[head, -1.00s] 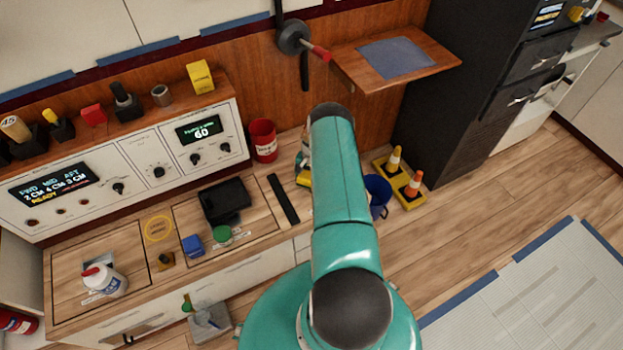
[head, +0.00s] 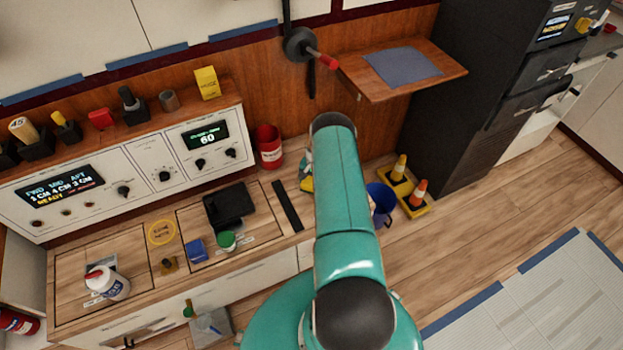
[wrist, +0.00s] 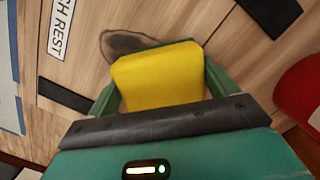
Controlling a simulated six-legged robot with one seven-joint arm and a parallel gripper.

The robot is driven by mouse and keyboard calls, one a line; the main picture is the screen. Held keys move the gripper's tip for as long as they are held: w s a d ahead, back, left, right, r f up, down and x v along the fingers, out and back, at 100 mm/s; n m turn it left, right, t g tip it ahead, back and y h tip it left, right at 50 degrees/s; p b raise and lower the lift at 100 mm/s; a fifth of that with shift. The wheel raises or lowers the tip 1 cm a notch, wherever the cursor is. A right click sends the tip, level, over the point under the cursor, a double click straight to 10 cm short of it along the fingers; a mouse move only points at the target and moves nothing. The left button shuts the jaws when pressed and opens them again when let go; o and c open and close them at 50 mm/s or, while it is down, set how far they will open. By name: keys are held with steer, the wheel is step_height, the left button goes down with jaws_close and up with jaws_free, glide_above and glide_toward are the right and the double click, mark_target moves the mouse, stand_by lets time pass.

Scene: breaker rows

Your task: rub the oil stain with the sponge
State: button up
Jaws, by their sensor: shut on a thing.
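The yellow sponge (wrist: 158,80), with a green edge at its far side, is between the fingers of my gripper (wrist: 160,88) in the wrist view. My gripper is shut on it. The dark oil stain (wrist: 122,42) shows on the wood surface just beyond the sponge's far left edge. The sponge covers part of the stain in this view; whether it touches the surface is unclear. In the head view my arm hides most of the gripper, and a bit of yellow, likely the sponge (head: 306,184), shows left of the arm.
A black strip (head: 288,206) lies on the counter left of my arm. A red can (head: 268,146) stands behind it. A wooden shelf (head: 440,80) juts out at the back. A blue bucket (head: 382,200) and small cones (head: 418,193) are to the right.

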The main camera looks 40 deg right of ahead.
steer(key=shift+s+a+r, duration=0.1)
steer(key=shift+s+a, duration=0.15)
steer(key=shift+s, duration=0.55)
steer(key=shift+s+a, duration=0.25)
steer(key=shift+s, duration=0.55)
steer(key=shift+s+a+r, duration=0.1)
steer(key=shift+s+a, duration=0.15)
steer(key=shift+s, duration=0.55)
steer(key=shift+s+a+f, duration=0.1)
steer(key=shift+s+a, duration=0.2)
steer(key=shift+s, duration=0.6)
steer(key=shift+s+a+f, duration=0.1)
steer(key=shift+s+a, duration=0.2)
steer(key=shift+s, duration=0.55)
